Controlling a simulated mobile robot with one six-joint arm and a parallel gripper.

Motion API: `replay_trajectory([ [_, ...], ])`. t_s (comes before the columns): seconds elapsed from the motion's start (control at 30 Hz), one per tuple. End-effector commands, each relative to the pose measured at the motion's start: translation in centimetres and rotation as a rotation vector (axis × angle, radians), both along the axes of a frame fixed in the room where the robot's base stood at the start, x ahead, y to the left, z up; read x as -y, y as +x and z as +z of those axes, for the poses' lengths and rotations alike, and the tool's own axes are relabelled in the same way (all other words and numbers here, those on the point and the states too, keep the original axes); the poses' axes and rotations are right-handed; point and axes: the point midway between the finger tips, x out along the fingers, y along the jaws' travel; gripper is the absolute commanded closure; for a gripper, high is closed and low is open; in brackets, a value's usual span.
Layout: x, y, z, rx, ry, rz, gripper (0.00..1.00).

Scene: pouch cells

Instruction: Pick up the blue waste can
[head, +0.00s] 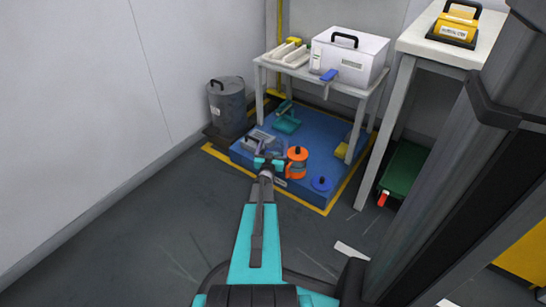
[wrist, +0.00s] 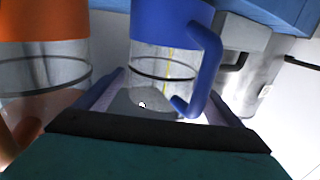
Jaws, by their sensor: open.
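The blue waste can (wrist: 170,22) fills the middle of the wrist view. It has a blue end, a clear body with a dark band and a blue side handle on the right. My gripper (wrist: 163,92) is open, with one finger on each side of the can's clear body; I cannot tell whether they touch it. In the head view my gripper (head: 269,163) is low over the blue platform and largely hides what is in front of it. An orange can (head: 297,161) stands close on its right, also large at the left of the wrist view (wrist: 40,22).
The blue platform (head: 308,196) also carries a blue lid-like disc (head: 321,184), a grey box (head: 258,138) and a teal scoop (head: 287,122). A small table (head: 298,71) with a white box stands over it. A dark bin (head: 228,108) is at the left.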

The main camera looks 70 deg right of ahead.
Motion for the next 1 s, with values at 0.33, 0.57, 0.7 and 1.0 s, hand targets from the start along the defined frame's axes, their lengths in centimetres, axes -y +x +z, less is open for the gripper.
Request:
replay_trajectory([
  [0.33, -0.03, 0.01, -0.02, 0.0, 0.0, 0.0, 0.32],
  [0.57, -0.05, 0.03, -0.02, 0.0, 0.0, 0.0, 0.71],
  [0.7, -0.03, 0.04, 0.12, 0.001, -0.003, 0.0, 0.89],
  [1.0, -0.03, 0.06, 0.3, 0.001, -0.003, 0.0, 0.89],
])
